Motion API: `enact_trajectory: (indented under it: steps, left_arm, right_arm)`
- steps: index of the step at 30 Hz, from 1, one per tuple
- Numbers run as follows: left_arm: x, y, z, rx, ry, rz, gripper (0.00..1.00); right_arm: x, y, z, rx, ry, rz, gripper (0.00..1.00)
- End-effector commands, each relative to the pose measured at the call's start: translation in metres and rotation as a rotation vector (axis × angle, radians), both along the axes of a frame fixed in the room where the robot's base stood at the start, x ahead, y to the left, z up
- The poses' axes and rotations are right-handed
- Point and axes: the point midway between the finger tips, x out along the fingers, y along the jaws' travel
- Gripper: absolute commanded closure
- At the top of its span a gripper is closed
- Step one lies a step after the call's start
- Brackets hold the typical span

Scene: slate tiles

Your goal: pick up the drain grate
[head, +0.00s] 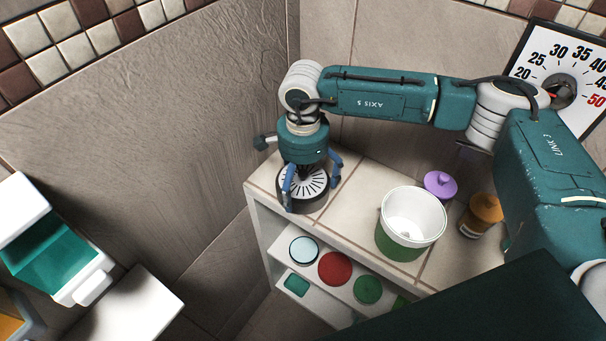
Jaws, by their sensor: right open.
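The drain grate (309,183) is a round dark piece with a pale slotted top. It lies on the left end of the tiled shelf top (350,195). My right gripper (311,186) points down over it, open, with one blue finger at its left front side and the other at its right back side. The gripper body hides the back of the grate. I cannot tell whether the fingers touch it. My left gripper is not in view.
A white and green bucket (411,224) stands right of the grate, with a purple lidded pot (440,185) and an orange-capped jar (481,215) beyond. Round lids, one red (335,268), lie on the lower shelf. Tiled walls close off the left and back.

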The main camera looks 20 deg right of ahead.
Motion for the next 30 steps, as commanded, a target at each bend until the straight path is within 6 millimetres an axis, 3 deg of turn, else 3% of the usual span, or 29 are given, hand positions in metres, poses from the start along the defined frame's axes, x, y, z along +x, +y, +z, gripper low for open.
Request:
enact_trajectory:
  steps: [5, 10, 20, 26, 30]
  left_arm:
    - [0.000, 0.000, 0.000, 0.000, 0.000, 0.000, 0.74]
    - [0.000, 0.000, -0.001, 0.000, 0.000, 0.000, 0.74]
    - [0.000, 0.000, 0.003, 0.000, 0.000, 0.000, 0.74]
    - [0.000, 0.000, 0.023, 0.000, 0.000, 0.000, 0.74]
    - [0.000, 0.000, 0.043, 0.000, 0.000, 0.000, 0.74]
  right_arm:
    - [0.000, 0.000, 0.000, 0.000, 0.000, 0.001, 0.02]
    - [0.000, 0.001, 0.000, 0.001, 0.000, 0.001, 0.36]
    - [0.000, 0.001, 0.007, 0.001, -0.002, 0.000, 0.36]
    - [0.001, 0.001, 0.044, 0.003, -0.003, 0.001, 0.36]
    - [0.001, 0.001, 0.086, 0.003, -0.004, 0.001, 0.36]
